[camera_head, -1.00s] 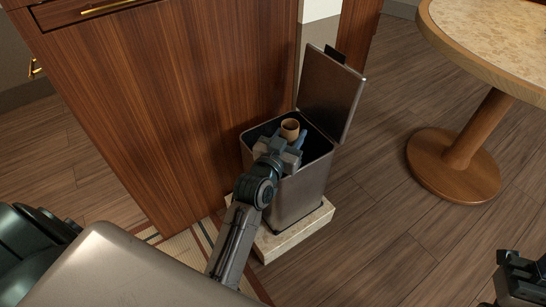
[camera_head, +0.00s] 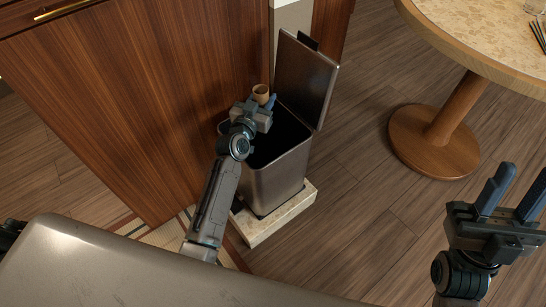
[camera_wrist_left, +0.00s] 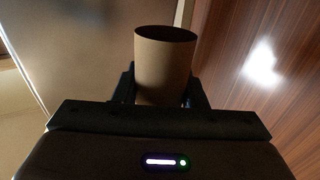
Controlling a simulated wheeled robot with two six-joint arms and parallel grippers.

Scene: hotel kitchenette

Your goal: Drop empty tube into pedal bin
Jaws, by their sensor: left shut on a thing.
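The empty tube (camera_head: 261,94), a short tan cardboard cylinder, is held upright in my left gripper (camera_head: 264,102), which is shut on it. The tube also fills the middle of the left wrist view (camera_wrist_left: 165,62), between the two dark fingers. My left gripper is at the back-left edge of the pedal bin (camera_head: 277,186), around rim height or above; the exact height is hard to tell. The bin is a grey metal box with its lid (camera_head: 306,80) standing open. Its dark inside shows, but its floor is hidden. My right gripper (camera_head: 511,188) is open and empty at the lower right.
The bin stands on a pale stone slab (camera_head: 270,226). A wooden cabinet (camera_head: 120,110) rises close on the left. A round table (camera_head: 480,35) with a wooden pedestal base (camera_head: 433,140) stands at the right. The wood floor between bin and table is clear.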

